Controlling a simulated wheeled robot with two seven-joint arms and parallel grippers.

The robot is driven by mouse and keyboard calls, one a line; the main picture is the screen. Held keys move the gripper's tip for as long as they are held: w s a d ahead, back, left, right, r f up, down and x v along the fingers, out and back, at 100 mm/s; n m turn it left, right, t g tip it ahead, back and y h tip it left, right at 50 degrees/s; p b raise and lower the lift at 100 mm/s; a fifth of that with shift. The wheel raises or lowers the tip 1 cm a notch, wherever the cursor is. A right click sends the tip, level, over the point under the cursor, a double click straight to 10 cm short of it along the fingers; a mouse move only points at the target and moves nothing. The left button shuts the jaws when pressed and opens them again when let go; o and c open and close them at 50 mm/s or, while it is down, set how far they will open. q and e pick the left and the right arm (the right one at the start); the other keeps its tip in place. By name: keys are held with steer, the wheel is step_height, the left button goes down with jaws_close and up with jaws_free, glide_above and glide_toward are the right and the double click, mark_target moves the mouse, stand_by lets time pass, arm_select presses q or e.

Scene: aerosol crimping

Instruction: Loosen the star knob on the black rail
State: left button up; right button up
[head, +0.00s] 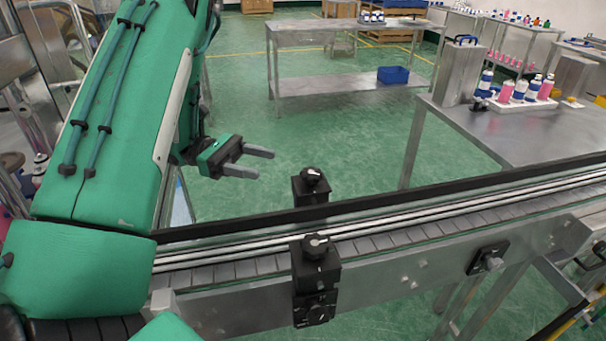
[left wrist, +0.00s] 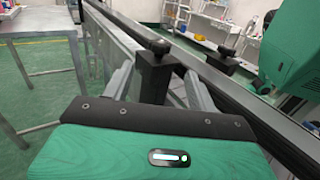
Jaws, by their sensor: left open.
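The black rail (head: 370,199) runs along the far side of the conveyor. A black block (head: 311,191) stands at it, with a dark star knob (head: 311,175) on top. My left gripper (head: 264,162) is open and empty, just left of this block in the head view, its fingers pointing at it with a gap. In the left wrist view the knob (left wrist: 160,46) and its block (left wrist: 155,82) appear between the two open fingers (left wrist: 158,72). A second knob (head: 316,245) sits on a block at the conveyor's near side. My right gripper is out of view.
The conveyor (head: 400,233) crosses the picture. A steel table (head: 490,128) at the right holds a tray of pink and white bottles (head: 520,92). Another steel table (head: 330,35) with a blue bin (head: 393,75) stands behind. Green floor lies open beyond the rail.

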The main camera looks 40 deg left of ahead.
mark_target(311, 172)
arm_select(q)
steer(key=p+x, duration=0.2)
steer(key=x, duration=1)
steer(key=shift+d+f, duration=0.1)
steer(key=shift+d, duration=0.1)
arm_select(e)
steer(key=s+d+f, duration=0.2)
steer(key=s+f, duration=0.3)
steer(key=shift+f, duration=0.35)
arm_select(q)
steer(key=c, duration=1)
steer(key=shift+o, duration=0.2)
